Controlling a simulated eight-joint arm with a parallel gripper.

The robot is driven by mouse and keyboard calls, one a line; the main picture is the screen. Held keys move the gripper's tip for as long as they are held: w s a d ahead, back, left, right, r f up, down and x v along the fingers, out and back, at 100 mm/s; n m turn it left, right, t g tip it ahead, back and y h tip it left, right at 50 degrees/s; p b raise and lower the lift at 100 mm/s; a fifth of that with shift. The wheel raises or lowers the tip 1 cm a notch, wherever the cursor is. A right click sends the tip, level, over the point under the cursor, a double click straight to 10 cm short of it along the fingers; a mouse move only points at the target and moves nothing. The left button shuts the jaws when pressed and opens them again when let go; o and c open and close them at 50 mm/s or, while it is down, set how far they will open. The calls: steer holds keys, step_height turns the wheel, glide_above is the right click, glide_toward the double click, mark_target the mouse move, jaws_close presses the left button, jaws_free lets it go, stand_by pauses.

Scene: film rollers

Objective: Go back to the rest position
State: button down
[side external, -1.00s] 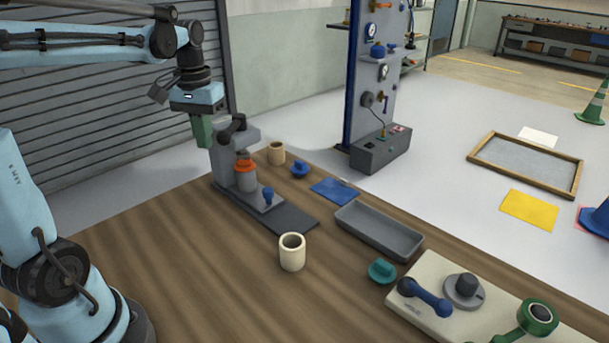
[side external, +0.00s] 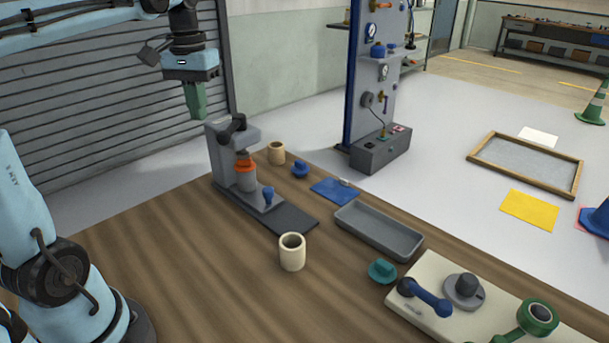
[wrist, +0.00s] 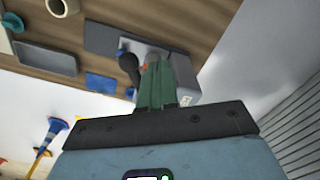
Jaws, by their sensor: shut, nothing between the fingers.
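My gripper (side external: 196,112) is in the air above and a little left of the grey press-like fixture (side external: 220,138), apart from it in the side view. Its green fingers are together with nothing between them. In the wrist view the green fingers (wrist: 157,78) point toward the fixture (wrist: 185,82), covering part of it. The fixture holds an orange-and-grey cylinder (side external: 246,172) and has a dark lever on top.
On the wooden table (side external: 190,260) are a cream cup (side external: 292,252), a tan cup (side external: 276,153), a blue knob (side external: 299,169), a blue cloth-like square (side external: 335,191), a grey tray (side external: 355,222), a teal knob (side external: 382,271) and a pale board (side external: 420,268). A shutter wall (side external: 90,120) stands behind my arm.

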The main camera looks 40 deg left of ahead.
steer(key=shift+r, duration=0.4)
steer(key=s+d+f+m+t, duration=0.1)
steer(key=d+f+m+t, duration=0.2)
steer(key=d+f, duration=0.2)
steer(key=s+d+f+m+t, duration=0.2)
steer(key=d+f, duration=0.4)
steer(key=d, duration=0.5)
steer(key=shift+d+f+m+t, duration=0.15)
steer(key=shift+d+m+t, duration=0.3)
steer(key=shift+t, duration=0.65)
